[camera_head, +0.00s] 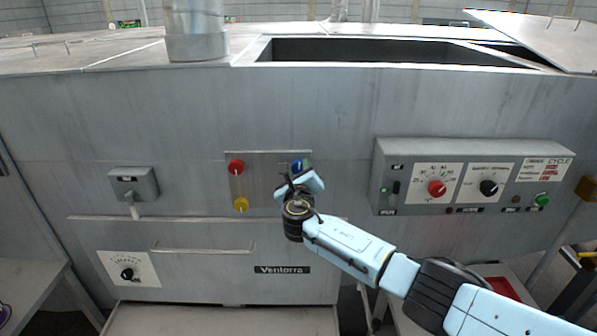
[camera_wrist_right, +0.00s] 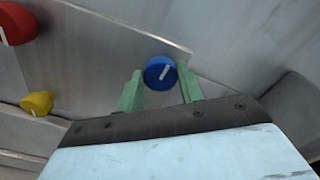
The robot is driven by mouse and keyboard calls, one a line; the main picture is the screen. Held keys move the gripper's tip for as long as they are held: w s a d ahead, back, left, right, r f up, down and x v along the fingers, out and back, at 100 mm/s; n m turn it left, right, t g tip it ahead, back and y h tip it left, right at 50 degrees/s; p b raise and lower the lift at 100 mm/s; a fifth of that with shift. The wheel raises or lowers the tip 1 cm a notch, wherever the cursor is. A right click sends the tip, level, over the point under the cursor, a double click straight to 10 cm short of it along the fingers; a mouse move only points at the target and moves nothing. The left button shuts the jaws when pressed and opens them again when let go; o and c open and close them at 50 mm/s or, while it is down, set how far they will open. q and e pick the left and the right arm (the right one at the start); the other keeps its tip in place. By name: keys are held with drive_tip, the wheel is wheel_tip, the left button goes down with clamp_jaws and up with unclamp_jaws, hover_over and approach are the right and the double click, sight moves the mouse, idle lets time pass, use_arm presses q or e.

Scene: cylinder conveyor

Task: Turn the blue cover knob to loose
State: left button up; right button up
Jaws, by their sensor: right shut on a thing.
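The blue cover knob (camera_head: 297,164) is on a small metal plate on the machine's front, at the plate's upper right. In the right wrist view the round blue knob (camera_wrist_right: 159,72) shows a white line tilted up to the right. My right gripper (camera_head: 298,175) is at the knob and partly hides it in the head view. Its two green fingers (camera_wrist_right: 160,82) stand on either side of the knob and are shut on it. My left gripper is in neither view.
A red knob (camera_head: 236,167) and a yellow knob (camera_head: 241,204) share the metal plate (camera_head: 265,160) to the left. A control box (camera_head: 480,150) with dials juts out on the right. A lever box (camera_head: 133,184) is at the left. An open hatch (camera_head: 400,52) is above.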

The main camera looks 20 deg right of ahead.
drive_tip(key=o, duration=1)
drive_tip(key=shift+s, duration=0.15)
drive_tip(key=v, duration=1.3)
drive_tip(key=shift+b, duration=0.35)
drive_tip(key=shift+s, duration=0.1)
